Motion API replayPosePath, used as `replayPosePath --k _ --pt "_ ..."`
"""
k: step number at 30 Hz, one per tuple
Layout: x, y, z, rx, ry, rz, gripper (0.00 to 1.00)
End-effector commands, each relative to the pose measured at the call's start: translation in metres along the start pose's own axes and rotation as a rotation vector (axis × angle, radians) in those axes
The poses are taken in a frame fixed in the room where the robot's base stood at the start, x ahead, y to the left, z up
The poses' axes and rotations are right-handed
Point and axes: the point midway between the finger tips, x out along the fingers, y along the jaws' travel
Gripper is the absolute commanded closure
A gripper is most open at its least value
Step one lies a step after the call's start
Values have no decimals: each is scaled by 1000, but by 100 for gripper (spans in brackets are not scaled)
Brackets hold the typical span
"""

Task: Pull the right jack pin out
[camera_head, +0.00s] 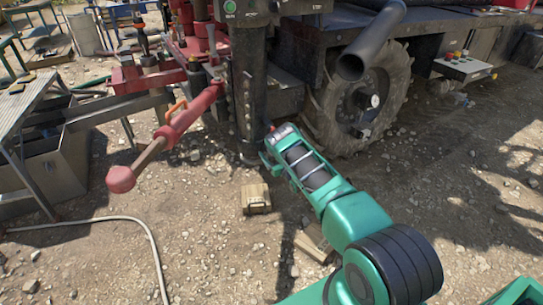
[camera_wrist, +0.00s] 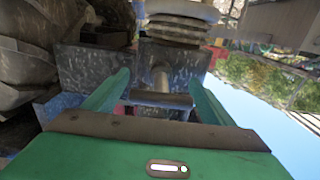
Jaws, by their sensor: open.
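My gripper (camera_head: 272,138) is at the lower part of the black jack column (camera_head: 248,80), beside the big wheel. In the wrist view my gripper (camera_wrist: 158,82) is open, with one green finger on each side. A grey metal pin with a crossbar handle (camera_wrist: 160,99) lies between the fingers in that view. Its short shaft runs from the crossbar toward a grey metal block (camera_wrist: 180,57). The fingers look apart from the pin's shaft; whether they touch the crossbar ends I cannot tell. In the head view the pin is hidden at my gripper.
A large tyre (camera_head: 365,105) stands just right of the column, under a black pipe (camera_head: 371,40). A red lever arm (camera_head: 185,120) sticks out at left. A wooden block (camera_head: 256,198) and a pale hose (camera_head: 135,220) lie on the gravel. Open ground is at right.

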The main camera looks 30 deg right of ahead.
Motion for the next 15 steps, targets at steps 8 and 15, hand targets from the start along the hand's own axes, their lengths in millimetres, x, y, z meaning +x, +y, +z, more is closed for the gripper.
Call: replayPosePath --k 8,15 --pt "-12 -1 0 -1 -1 -1 23" --pt "-56 -2 1 -2 -4 -1 23"
